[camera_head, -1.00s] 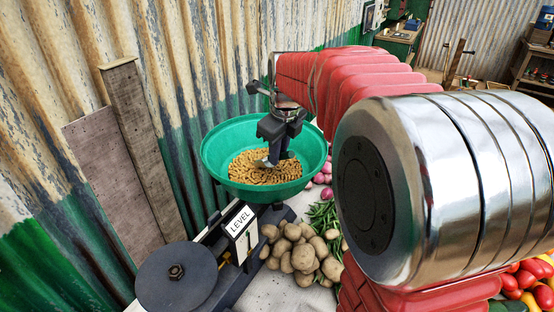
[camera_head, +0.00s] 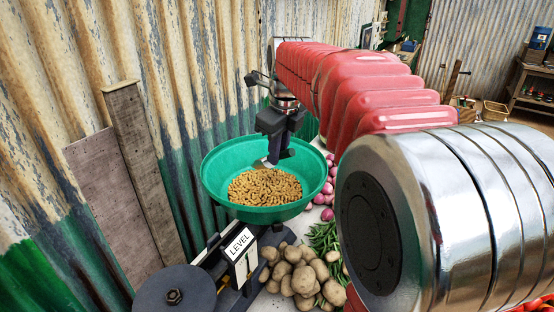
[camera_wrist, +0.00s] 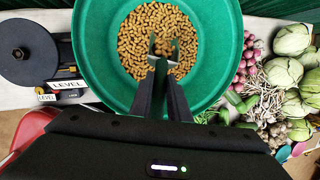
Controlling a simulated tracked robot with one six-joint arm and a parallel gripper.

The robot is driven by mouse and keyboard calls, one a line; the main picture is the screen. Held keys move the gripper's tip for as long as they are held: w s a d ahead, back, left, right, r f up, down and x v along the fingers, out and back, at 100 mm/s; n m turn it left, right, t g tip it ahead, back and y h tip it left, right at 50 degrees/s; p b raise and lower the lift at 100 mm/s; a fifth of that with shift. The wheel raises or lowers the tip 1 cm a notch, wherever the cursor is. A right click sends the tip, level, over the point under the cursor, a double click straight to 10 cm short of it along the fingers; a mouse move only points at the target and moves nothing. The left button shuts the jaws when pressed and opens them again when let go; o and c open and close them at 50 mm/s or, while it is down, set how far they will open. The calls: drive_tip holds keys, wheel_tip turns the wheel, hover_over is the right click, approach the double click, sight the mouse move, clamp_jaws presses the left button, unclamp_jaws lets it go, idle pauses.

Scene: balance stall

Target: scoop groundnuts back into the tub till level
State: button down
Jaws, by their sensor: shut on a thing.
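A wide green bowl (camera_head: 215,165) sits on the dark balance and holds a heap of groundnuts (camera_head: 262,188). The groundnuts also show in the wrist view (camera_wrist: 135,50). My gripper (camera_head: 275,146) is over the bowl, pointing down, and is shut on a small metal scoop (camera_wrist: 163,44). The scoop is at or just above the groundnuts, towards the bowl's far side in the head view; I cannot tell whether it touches them or holds any. The balance has a white LEVEL sign (camera_head: 240,243) and a round dark plate (camera_head: 176,296) at the near left.
Potatoes (camera_head: 300,270), green beans (camera_head: 324,240) and onions (camera_head: 328,186) lie close right of the balance. Cabbages (camera_wrist: 292,38) show at the right in the wrist view. Boards (camera_head: 140,165) lean on the corrugated wall (camera_head: 60,100) at the left.

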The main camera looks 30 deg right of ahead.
drive_tip(key=shift+r, duration=2)
drive_tip(key=t, duration=0.1)
drive_tip(key=r+t+y, duration=0.1)
drive_tip(key=t, duration=0.1)
drive_tip(key=shift+s, duration=0.1)
drive_tip(key=shift+r+m+t+y, duration=0.15)
drive_tip(key=shift+r+t+y, duration=0.1)
drive_tip(key=shift+t, duration=0.55)
drive_tip(key=shift+r+m+t+y, duration=0.15)
drive_tip(key=shift+r+t, duration=0.1)
drive_tip(key=shift+t, duration=0.55)
